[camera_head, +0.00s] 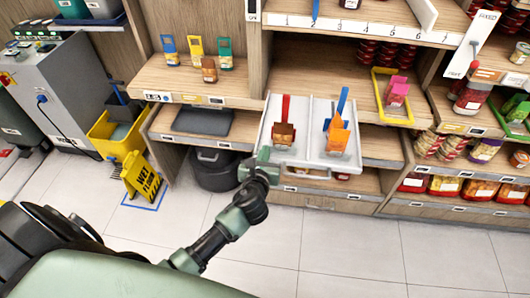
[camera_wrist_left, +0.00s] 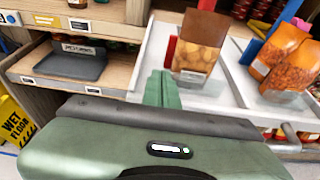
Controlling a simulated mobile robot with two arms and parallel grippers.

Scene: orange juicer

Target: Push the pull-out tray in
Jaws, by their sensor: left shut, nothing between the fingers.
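The white pull-out tray (camera_head: 308,118) sticks out from the middle shelf in the head view, with a handle bar along its front edge. It carries a brown bag by a red divider or scoop and an orange bag by a blue one. My left gripper (camera_head: 265,155) is at the tray's front left corner. In the left wrist view the shut green fingers (camera_wrist_left: 160,88) are close to the front left part of the tray (camera_wrist_left: 215,95), with nothing between them. I cannot tell if they touch it. My right gripper is not in view.
A yellow tray (camera_head: 377,95) sits on the shelf to the right. A dark grey tray (camera_head: 203,121) lies on the shelf to the left, above a black bin (camera_head: 215,170). A yellow wet floor sign (camera_head: 140,178) stands at the left. The floor in front is clear.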

